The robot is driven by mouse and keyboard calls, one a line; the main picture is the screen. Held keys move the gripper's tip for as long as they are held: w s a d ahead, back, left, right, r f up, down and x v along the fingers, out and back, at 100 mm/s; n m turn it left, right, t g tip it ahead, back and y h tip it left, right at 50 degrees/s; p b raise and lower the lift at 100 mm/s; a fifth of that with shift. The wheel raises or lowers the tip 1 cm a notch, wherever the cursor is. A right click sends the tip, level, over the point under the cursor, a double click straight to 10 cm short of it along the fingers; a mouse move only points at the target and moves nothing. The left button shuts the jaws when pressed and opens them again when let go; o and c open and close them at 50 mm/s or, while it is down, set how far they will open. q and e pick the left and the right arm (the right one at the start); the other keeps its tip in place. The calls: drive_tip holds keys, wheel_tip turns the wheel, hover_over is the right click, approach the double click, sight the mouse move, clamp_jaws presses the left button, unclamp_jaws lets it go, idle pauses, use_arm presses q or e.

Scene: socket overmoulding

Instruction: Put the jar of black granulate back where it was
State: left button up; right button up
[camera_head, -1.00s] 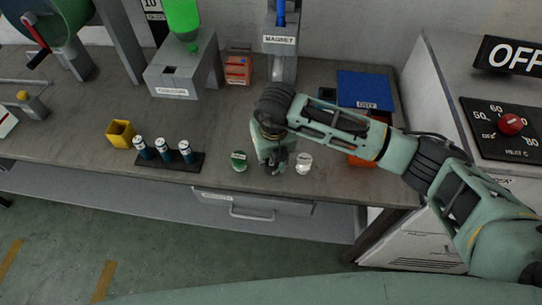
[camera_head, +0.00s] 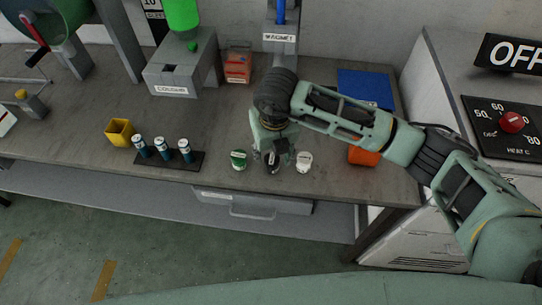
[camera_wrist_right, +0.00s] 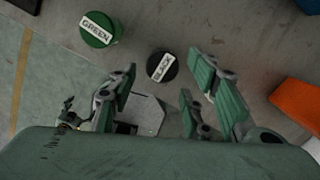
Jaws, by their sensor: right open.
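The jar of black granulate (camera_head: 271,162) stands upright on the bench near its front edge, between the green jar (camera_head: 239,160) and the white jar (camera_head: 304,162). In the right wrist view the black jar (camera_wrist_right: 162,67) shows its dark lid with a "BLACK" label. My right gripper (camera_head: 278,150) is just behind and above the black jar in the head view. In the right wrist view its fingers (camera_wrist_right: 158,85) are spread apart, with the black jar beyond the gap and nothing between them. My left gripper does not show.
The green jar (camera_wrist_right: 97,29) is close by in the wrist view. A rack of several blue vials (camera_head: 170,160) and a yellow cup (camera_head: 120,133) stand further left. An orange container (camera_head: 364,156) and a blue tray (camera_head: 365,88) are to the right. The bench's front edge is close.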

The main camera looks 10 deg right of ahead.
sight(273, 165)
wheel_tip(273, 165, up, 9)
drive_tip(key=s+b, duration=0.1)
drive_tip(key=shift+s, duration=0.15)
drive_tip(key=shift+f, duration=0.15)
